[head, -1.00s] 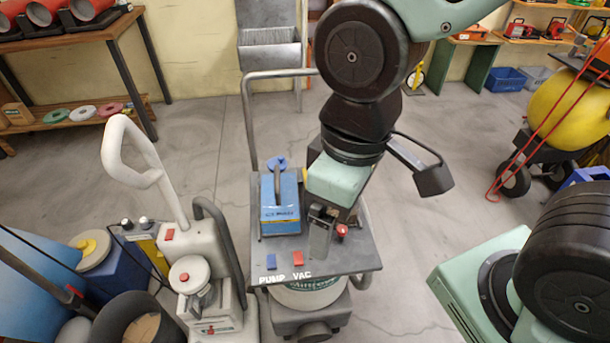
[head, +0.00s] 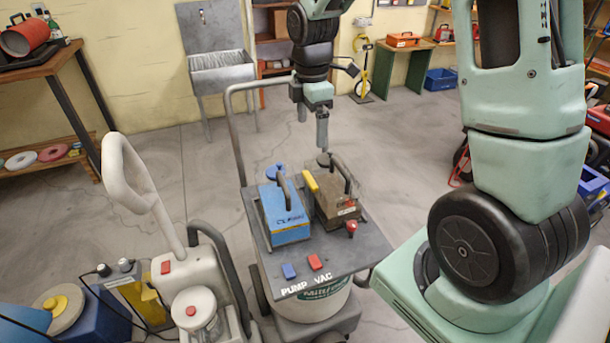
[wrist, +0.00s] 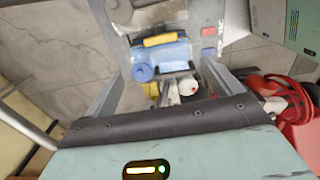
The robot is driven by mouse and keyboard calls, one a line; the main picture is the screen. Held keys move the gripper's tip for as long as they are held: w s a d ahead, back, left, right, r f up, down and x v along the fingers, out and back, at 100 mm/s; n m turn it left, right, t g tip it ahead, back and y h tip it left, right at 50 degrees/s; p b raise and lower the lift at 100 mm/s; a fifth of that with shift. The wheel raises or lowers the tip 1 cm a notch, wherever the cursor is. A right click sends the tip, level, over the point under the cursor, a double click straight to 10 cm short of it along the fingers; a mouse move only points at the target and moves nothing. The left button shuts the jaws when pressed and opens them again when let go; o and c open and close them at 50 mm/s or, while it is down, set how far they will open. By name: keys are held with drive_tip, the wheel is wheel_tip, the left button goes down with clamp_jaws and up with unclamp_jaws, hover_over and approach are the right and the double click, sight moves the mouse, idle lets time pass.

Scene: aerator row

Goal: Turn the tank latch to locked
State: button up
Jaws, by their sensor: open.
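The cart (head: 375,250) carries a blue box (head: 287,215) and a dark brown box (head: 336,208), each with a dark handle. A yellow lever-like piece (head: 310,181) sits at the dark box's back left. A blue round knob (head: 273,172) is behind the blue box, and a red knob (head: 351,228) stands in front of the dark box. I cannot tell which of these is the tank latch. My gripper (head: 312,130) is open and empty, above the cart's back edge. In the wrist view its fingers (wrist: 161,70) are spread, with the blue knob (wrist: 143,72) appearing between them.
The cart's tall handle (head: 236,130) rises at the back left. A blue button (head: 288,271) and a red button (head: 315,262) sit by the PUMP VAC lettering. A pale machine (head: 205,285) stands close on the left. Open floor lies behind the cart.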

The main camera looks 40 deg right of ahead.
sight(310, 179)
wheel_tip(310, 179, down, 15)
drive_tip(key=shift+f+p, duration=0.1)
drive_tip(key=shift+p, duration=0.25)
drive_tip(key=c, duration=1)
